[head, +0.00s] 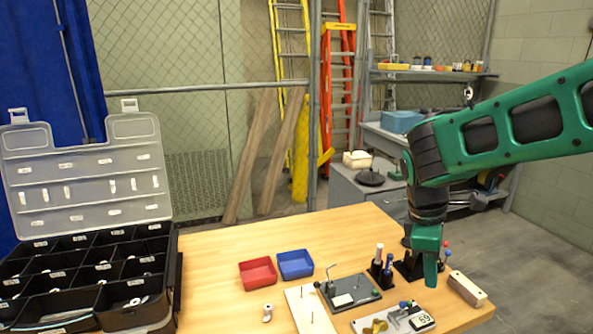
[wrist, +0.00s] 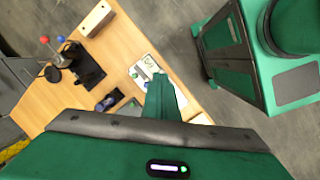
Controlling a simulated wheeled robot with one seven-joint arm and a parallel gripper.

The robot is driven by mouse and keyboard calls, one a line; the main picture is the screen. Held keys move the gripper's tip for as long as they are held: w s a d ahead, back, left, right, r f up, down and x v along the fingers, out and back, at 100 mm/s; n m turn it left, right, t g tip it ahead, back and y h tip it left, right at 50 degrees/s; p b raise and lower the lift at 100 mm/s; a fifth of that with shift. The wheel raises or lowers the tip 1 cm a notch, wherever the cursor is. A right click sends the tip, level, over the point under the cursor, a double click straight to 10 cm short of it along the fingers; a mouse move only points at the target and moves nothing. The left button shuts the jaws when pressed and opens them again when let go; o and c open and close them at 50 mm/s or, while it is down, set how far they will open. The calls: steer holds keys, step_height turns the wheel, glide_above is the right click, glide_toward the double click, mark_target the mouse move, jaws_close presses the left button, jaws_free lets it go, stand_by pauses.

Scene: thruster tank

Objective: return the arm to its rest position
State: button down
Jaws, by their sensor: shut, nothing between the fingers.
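My green arm reaches in from the right edge of the head view and bends down at the wrist. My gripper (head: 430,284) points down over the right part of the wooden table, in front of a black holder. Its fingers are together with nothing between them. In the wrist view the gripper (wrist: 165,84) shows as one green shape over the table, hiding part of the white board behind it. I cannot tell its exact height above the table.
The wooden table (head: 215,245) bears a red tray (head: 257,273), a blue tray (head: 295,264), a grey fixture (head: 350,291), a meter (head: 421,320) and a wooden block (head: 467,289). An open black organizer (head: 128,318) stands at left. Ladders and a shelf (head: 430,74) stand behind.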

steer(key=s+d+m+y, duration=0.1)
steer(key=s+d+m, duration=0.4)
steer(key=s+m, duration=0.4)
steer(key=s+d+m+y, duration=0.2)
steer(key=s+d+m, duration=0.4)
steer(key=s+m, duration=0.3)
steer(key=shift+s, duration=0.95)
steer(key=shift+d, duration=0.1)
steer(key=shift+w+f, duration=0.25)
steer(key=shift+w, duration=0.35)
